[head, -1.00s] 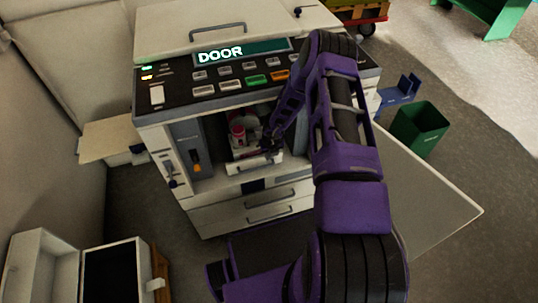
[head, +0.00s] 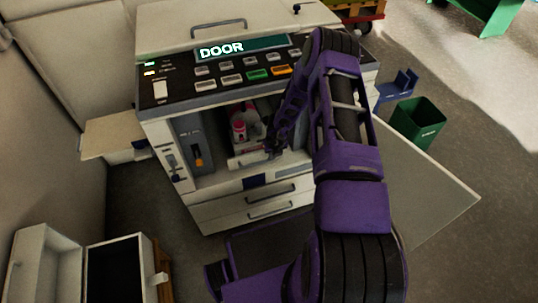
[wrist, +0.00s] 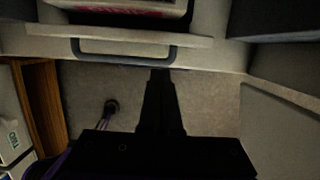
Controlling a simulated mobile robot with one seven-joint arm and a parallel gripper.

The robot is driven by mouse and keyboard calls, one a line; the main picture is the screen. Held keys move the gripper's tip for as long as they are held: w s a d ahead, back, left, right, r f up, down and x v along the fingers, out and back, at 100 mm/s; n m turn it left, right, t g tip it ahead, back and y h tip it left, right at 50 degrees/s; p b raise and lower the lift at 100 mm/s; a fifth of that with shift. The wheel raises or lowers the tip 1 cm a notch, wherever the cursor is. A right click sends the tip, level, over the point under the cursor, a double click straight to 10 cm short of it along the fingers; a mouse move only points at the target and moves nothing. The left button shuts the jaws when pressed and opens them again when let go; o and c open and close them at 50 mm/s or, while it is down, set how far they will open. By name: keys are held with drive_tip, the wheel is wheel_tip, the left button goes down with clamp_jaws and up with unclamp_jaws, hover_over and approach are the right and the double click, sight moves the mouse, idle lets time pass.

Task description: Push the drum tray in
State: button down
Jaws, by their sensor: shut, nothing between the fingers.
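The drum tray (head: 245,159) sits in the open front bay of a white copier (head: 196,216), with a pale front and a red-capped part (head: 239,131) on it. Its front still stands at the bay's mouth. In the wrist view the tray's pale front edge (wrist: 205,42) and grey handle bar (wrist: 122,59) cross the top. My gripper (head: 273,152) is at the right part of the tray front. In the wrist view my gripper (wrist: 161,72) is shut and empty, with its tips by the handle's right end. I cannot tell whether they touch.
The copier's display (head: 240,48) reads DOOR. Its open door panel (head: 425,195) spreads out at the right. Closed drawers (head: 270,208) lie below the bay. A green bin (head: 418,122) stands at the right and an open white box (head: 40,262) at the lower left.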

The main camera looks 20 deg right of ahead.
drive_tip(key=s+p+v, duration=0.1)
drive_tip(key=v, duration=0.9)
drive_tip(key=shift+p, duration=0.35)
